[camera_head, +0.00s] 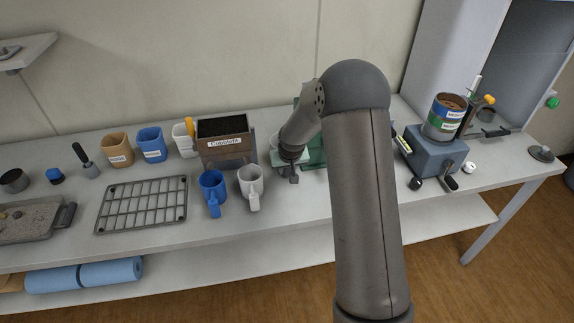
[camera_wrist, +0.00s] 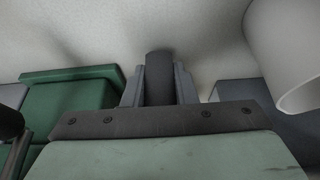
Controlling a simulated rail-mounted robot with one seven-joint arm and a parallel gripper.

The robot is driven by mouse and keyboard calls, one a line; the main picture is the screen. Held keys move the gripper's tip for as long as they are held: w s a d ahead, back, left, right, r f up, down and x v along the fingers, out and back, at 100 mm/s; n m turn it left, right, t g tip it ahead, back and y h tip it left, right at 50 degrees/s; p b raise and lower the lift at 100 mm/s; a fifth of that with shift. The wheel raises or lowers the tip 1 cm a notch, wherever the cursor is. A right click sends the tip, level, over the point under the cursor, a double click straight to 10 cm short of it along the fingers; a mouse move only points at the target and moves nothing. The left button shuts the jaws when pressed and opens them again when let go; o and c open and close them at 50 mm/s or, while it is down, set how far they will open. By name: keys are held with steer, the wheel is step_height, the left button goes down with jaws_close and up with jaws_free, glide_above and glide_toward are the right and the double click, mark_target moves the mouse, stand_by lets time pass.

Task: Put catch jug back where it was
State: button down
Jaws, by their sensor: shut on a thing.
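My gripper (camera_head: 293,178) is low over the bench, just right of the grey jug, with its pale green body showing beside my arm. In the wrist view its fingers (camera_wrist: 158,95) are closed on a dark handle-like piece (camera_wrist: 158,72). The rest of that held thing is hidden, so I cannot tell its full shape or whether it touches the bench. A blue jug (camera_head: 212,184) and a light grey jug (camera_head: 251,181) stand to the left, handles towards the front. No label marks either as the catch jug.
A green apparatus (camera_head: 315,150) is partly hidden behind my arm; green also shows in the wrist view (camera_wrist: 70,95). A labelled soil box (camera_head: 226,158) stands behind the jugs. A wire rack (camera_head: 143,204) lies left. A blue-grey machine (camera_head: 435,158) stands right.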

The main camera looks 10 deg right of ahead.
steer(key=shift+f, duration=0.15)
steer(key=shift+f+b, duration=0.15)
steer(key=shift+b, duration=0.2)
steer(key=c, duration=1.2)
jaws_free()
steer(key=shift+o, duration=0.2)
steer(key=shift+r, duration=0.45)
steer(key=b+v, duration=0.1)
steer(key=v, duration=1)
steer(key=s+a+r+g, duration=0.1)
steer(key=s+r+g, duration=0.1)
steer(key=s, duration=1.5)
steer(key=s+a+r+g, duration=0.1)
steer(key=s+r, duration=0.2)
steer(key=s, duration=1.4)
steer(key=shift+a+g, duration=0.25)
steer(key=shift+g, duration=0.15)
